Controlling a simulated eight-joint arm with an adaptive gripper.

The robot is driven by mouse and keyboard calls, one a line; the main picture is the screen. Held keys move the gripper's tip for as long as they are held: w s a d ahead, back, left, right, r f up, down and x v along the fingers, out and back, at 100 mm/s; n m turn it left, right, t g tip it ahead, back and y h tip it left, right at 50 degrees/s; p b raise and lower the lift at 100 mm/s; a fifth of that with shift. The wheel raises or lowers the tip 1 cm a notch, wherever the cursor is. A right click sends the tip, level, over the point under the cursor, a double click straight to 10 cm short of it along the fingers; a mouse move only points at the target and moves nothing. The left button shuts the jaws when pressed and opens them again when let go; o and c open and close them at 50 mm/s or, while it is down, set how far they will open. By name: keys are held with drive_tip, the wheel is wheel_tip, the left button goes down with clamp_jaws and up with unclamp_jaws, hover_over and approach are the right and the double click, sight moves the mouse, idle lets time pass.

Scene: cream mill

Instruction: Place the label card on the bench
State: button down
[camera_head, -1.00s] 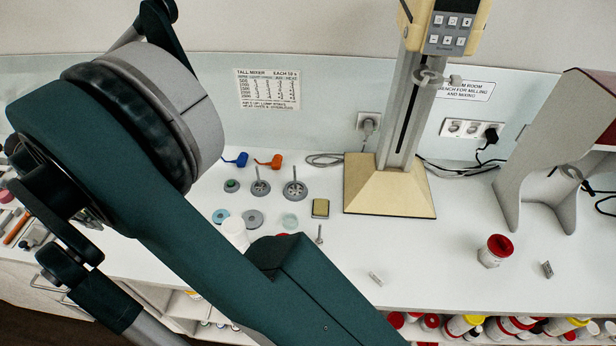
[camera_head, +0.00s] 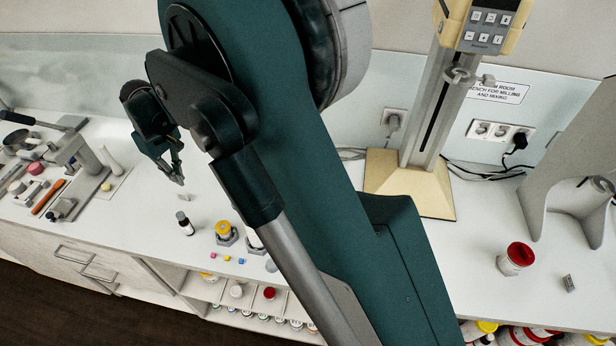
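My gripper (camera_head: 179,181) hangs over the left part of the white bench (camera_head: 125,215), fingers pointing down. It is small in the view, and I cannot tell whether its fingers are open or shut. A small pale, greyish piece (camera_head: 184,197) that may be the label card is just below the fingertips. It appears to sit on the bench, apart from the fingers, but any contact is too small to make out. No writing on it can be read.
Tools and a press stand (camera_head: 80,160) are at left. My arm hides the bench's middle.

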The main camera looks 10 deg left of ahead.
drive_tip(key=w+d+m, duration=0.2)
drive_tip(key=w+d, duration=0.2)
drive_tip(key=d, duration=0.8)
drive_tip(key=w+d+m, duration=0.2)
drive_tip(key=w+d, duration=0.1)
drive_tip(key=d, duration=0.8)
drive_tip(key=w+d+m, duration=0.2)
drive_tip(key=w+d, duration=0.2)
drive_tip(key=d, duration=0.8)
drive_tip(key=s+d+m, duration=0.2)
drive_tip(key=d, duration=2)
drive_tip(key=s+d+m+p, duration=0.1)
drive_tip(key=d+m, duration=0.2)
drive_tip(key=d, duration=2)
drive_tip(key=s+d+m+p, duration=0.1)
drive_tip(key=s+d+m, duration=0.1)
drive_tip(key=d, duration=2)
drive_tip(key=shift+s+d+m, duration=0.35)
drive_tip(key=shift+d+m, duration=0.05)
drive_tip(key=shift+m, duration=0.2)
drive_tip(key=shift+f, duration=0.25)
drive_tip(key=shift+f, duration=2.8)
drive_tip(key=shift+f, duration=0.1)
